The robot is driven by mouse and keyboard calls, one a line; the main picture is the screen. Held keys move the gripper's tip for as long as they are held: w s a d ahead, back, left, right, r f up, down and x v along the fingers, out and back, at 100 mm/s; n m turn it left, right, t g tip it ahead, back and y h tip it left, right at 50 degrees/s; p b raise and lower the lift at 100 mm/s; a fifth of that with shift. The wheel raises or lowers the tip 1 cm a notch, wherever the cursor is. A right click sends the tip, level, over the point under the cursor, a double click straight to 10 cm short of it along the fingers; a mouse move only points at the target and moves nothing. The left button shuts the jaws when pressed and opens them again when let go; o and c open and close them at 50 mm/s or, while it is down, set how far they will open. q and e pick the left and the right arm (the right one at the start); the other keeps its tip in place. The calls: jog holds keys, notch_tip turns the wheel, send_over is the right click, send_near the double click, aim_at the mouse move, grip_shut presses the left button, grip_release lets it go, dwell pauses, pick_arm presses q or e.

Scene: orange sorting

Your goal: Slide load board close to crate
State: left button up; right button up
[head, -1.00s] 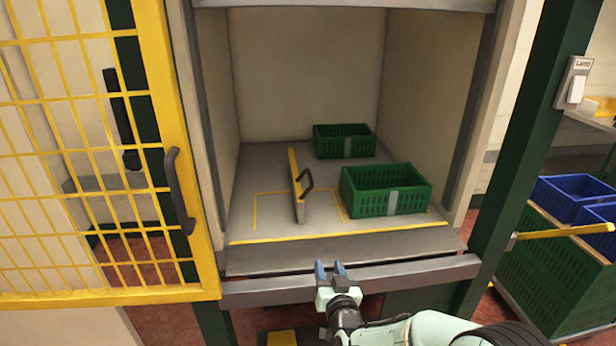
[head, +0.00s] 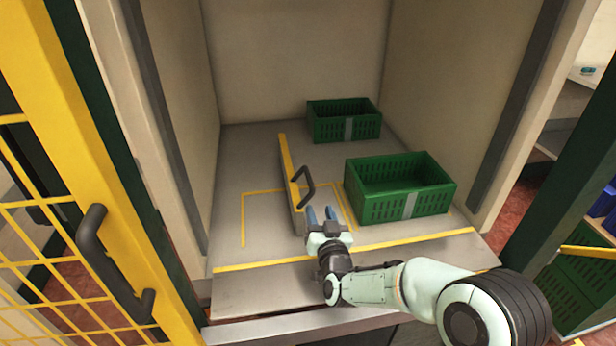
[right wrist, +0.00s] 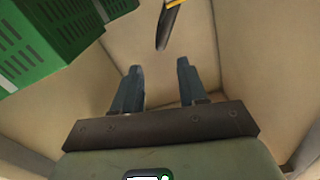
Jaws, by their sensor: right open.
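The load board (head: 288,178) stands upright on the platform floor, with a yellow top edge and a black handle (head: 304,187) on its right side. The near green crate (head: 400,188) stands to the right of the board, with a gap between them. My right gripper (head: 321,215) is open and empty, just in front of the handle and below it in the head view. In the right wrist view its two fingers (right wrist: 160,88) are apart, with the black handle (right wrist: 165,28) ahead of them and green crates at upper left. My left gripper is not in view.
Another green crate (head: 345,120) stands at the back of the compartment. Yellow lines mark the floor (head: 240,215). A yellow mesh gate (head: 80,200) stands open at left. Side walls bound the compartment, and floor left of the board is clear.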

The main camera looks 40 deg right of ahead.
aim_at(312, 188)
jog(key=x, duration=0.5)
jog(key=shift+w+d+b, duration=0.2)
jog(key=shift+w+b, duration=0.1)
jog(key=shift+w, duration=0.05)
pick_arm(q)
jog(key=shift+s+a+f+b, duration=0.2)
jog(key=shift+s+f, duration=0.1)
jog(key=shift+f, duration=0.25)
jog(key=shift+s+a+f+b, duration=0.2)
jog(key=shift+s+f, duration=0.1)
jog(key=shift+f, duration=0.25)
pick_arm(e)
jog(key=x, duration=0.7)
jog(key=shift+r, duration=0.1)
jog(key=shift+s, duration=0.1)
grip_shut()
